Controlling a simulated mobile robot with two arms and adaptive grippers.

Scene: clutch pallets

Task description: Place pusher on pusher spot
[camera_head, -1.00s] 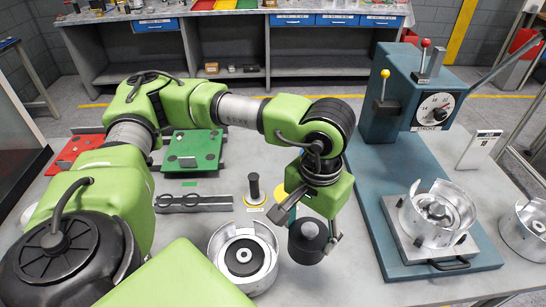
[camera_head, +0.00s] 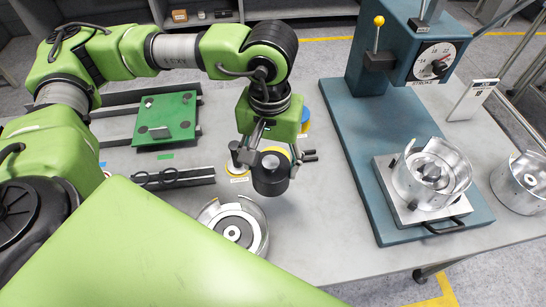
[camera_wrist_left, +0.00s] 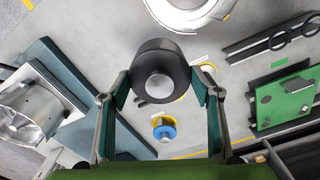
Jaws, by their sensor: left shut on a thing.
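The pusher (camera_head: 271,182) is a short black cylinder with a silver top. My left gripper (camera_head: 273,160) is shut on it, one finger on each side. In the left wrist view the pusher (camera_wrist_left: 160,62) sits between the two fingertips, above the grey table. A yellow round spot (camera_head: 275,151) shows partly behind the pusher in the head view. In the left wrist view a yellow edge (camera_wrist_left: 182,97) shows beside it, mostly hidden. I cannot tell whether the pusher touches the table. My right gripper is not in view.
A silver clutch housing (camera_head: 232,228) stands in front of the pusher. The blue press (camera_head: 400,150) with another housing (camera_head: 430,172) stands to the right. A green pallet (camera_head: 166,120) and a dark rack (camera_head: 175,178) lie left. A blue part (camera_wrist_left: 164,132) stands nearby.

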